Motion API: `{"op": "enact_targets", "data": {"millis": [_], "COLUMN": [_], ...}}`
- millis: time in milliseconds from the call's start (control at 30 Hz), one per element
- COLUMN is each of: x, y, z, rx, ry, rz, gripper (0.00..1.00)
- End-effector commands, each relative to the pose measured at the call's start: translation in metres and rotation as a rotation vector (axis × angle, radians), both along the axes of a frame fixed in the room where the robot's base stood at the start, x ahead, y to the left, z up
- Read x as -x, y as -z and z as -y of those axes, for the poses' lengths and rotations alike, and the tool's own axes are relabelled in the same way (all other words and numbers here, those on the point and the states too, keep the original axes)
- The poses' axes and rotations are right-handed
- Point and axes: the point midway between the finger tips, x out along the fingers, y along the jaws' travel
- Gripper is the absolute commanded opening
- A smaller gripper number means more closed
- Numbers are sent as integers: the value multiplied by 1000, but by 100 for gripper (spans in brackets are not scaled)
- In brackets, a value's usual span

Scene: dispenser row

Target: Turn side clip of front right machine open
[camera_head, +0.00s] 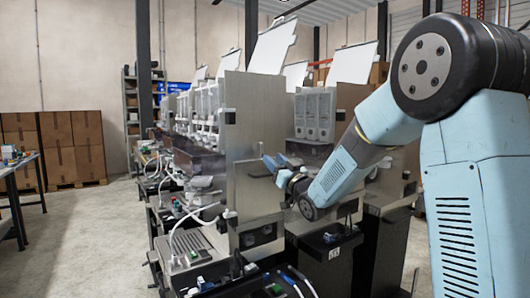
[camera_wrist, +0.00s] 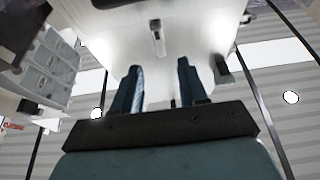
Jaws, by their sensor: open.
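The front machine has a tall grey metal side panel (camera_head: 258,110). In the wrist view this pale panel (camera_wrist: 190,30) fills the upper middle. A small dark clip-like part (camera_wrist: 157,38) sits on it, just beyond the gap between my fingers. I cannot tell whether this clip is turned open or closed. In the head view my gripper (camera_head: 272,163) reaches left to the panel, and the clip cannot be made out there. My gripper (camera_wrist: 160,70) is open, with nothing seen between its two blue-black fingers. The fingers appear apart from the clip.
A row of dispensers (camera_head: 200,105) runs back behind the panel. Another dispenser unit (camera_head: 315,113) stands right of it. Cables and a lower tray (camera_head: 210,285) crowd the front. A slanted white lid (camera_head: 353,63) rises above. Open floor (camera_head: 90,235) lies left.

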Motion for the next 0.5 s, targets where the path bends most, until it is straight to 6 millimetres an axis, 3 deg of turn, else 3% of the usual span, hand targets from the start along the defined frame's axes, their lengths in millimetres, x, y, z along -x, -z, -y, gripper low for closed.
{"op": "enact_targets", "data": {"millis": [200, 500], "x": [-29, -51], "y": [-14, -25], "z": [-20, -35], "rx": [-1, 0], "ry": [0, -1], "rz": [0, 0], "gripper": [43, 43]}}
